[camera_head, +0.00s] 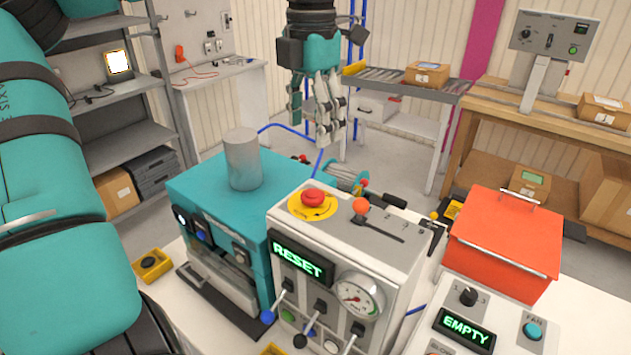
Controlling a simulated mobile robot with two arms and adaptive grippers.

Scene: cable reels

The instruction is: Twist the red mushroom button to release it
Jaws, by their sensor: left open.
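The red mushroom button (313,196) sits on a round yellow plate on top of a grey-white control box (390,240), towards its back left. The box's front display reads RESET in green. My left gripper (319,125) hangs above and behind the button with its fingers pointing down. It is open and empty, clearly apart from the button. My right gripper is not in view.
A teal machine with a grey cylinder (243,160) stands left of the box. An orange-knobbed lever (361,206) is right of the button. A red-orange case (505,245) and an EMPTY display panel (466,328) are to the right. A cable reel (346,177) lies behind.

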